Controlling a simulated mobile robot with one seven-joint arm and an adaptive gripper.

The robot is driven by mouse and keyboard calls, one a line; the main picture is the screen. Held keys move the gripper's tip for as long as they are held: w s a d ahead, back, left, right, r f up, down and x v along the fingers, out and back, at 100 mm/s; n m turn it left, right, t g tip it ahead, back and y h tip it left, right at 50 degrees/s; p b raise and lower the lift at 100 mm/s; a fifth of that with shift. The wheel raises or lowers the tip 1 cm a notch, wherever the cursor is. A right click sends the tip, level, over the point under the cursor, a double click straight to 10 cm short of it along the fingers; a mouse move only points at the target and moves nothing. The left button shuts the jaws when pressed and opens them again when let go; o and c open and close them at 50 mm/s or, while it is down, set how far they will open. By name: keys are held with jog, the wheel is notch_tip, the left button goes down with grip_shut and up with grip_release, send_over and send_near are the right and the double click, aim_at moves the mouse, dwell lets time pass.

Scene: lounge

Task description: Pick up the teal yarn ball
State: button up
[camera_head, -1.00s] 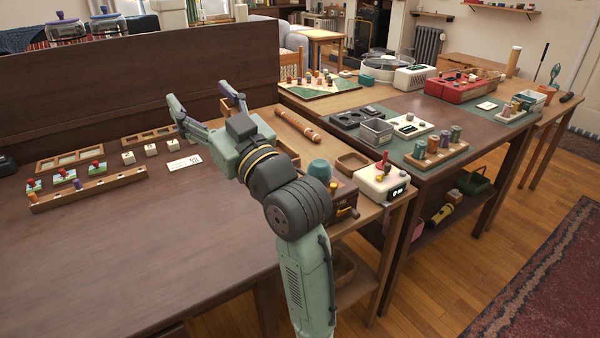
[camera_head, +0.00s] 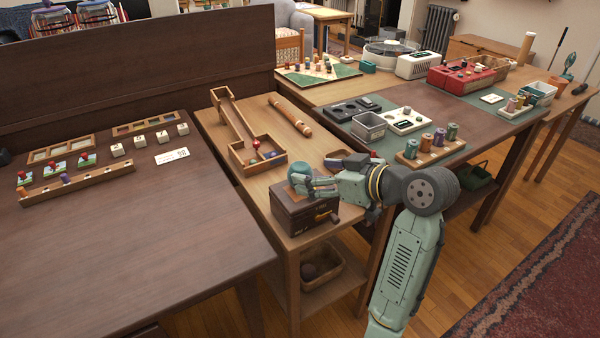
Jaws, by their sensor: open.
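The teal yarn ball (camera_head: 299,170) sits on top of a dark wooden box with a crank handle (camera_head: 298,212), on the narrow wooden table. My gripper (camera_head: 313,172) reaches in from the right at the ball's height. Its jaws are open. The nearer finger overlaps the lower right part of the ball and hides some of it, and the other finger shows behind and to the right. I cannot tell whether a finger touches the ball or how far it lies between the fingers.
A wooden tray with a ramp (camera_head: 257,156) and a wooden flute-like rod (camera_head: 290,115) lie behind the box. Spools on a wooden board (camera_head: 430,152) and a grey bin (camera_head: 369,130) stand on the right table. The dark left table (camera_head: 130,240) has a clear front.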

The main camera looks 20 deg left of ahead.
aim_at(308, 173)
jog(key=x, duration=0.2)
jog(key=p+x, duration=0.1)
jog(key=shift+s+a+f, duration=0.1)
jog(key=shift+a, duration=0.35)
jog(key=shift+w+a+f, duration=0.25)
jog(key=shift+w+a, duration=0.05)
jog(key=shift+a, duration=0.15)
jog(key=shift+c, duration=0.4)
jog(key=c, duration=1.2)
jog(key=shift+o, duration=0.2)
